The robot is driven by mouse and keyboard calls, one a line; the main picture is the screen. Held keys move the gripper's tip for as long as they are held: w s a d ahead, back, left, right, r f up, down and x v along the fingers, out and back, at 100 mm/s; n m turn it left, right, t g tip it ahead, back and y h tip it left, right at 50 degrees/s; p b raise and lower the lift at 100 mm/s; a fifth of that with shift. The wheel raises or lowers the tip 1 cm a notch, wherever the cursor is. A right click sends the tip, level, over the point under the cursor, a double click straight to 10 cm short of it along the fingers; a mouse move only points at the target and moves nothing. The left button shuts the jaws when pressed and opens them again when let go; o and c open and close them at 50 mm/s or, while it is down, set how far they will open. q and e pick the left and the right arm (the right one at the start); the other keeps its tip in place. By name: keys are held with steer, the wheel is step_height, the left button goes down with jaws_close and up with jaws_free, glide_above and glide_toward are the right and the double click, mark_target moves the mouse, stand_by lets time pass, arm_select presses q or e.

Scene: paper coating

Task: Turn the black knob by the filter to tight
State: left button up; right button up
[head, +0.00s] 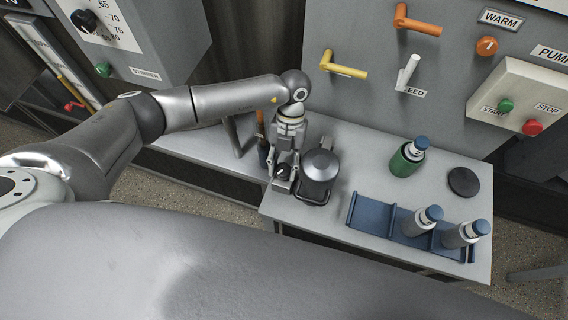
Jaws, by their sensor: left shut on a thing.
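The filter (319,168) is a dark grey metal canister with a domed top, standing near the left end of the grey bench. The black knob (283,171) sits just left of it, low down. My left gripper (283,178) reaches down from above and is shut on the black knob. Its fingers hide part of the knob, so I cannot read its setting. My right gripper is not in view.
The wall panel behind carries a yellow lever (344,67), an orange lever (416,22) and a white lever (408,73). Bare bench lies between filter and rack.

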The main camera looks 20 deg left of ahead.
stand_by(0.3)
arm_select(q)
steer(key=o, duration=1)
steer(key=shift+d, duration=0.1)
steer(key=shift+r, duration=0.15)
steer(key=shift+w+r, duration=0.25)
steer(key=shift+r, duration=0.1)
steer(key=shift+v, duration=3.45)
steer(key=shift+s, duration=0.1)
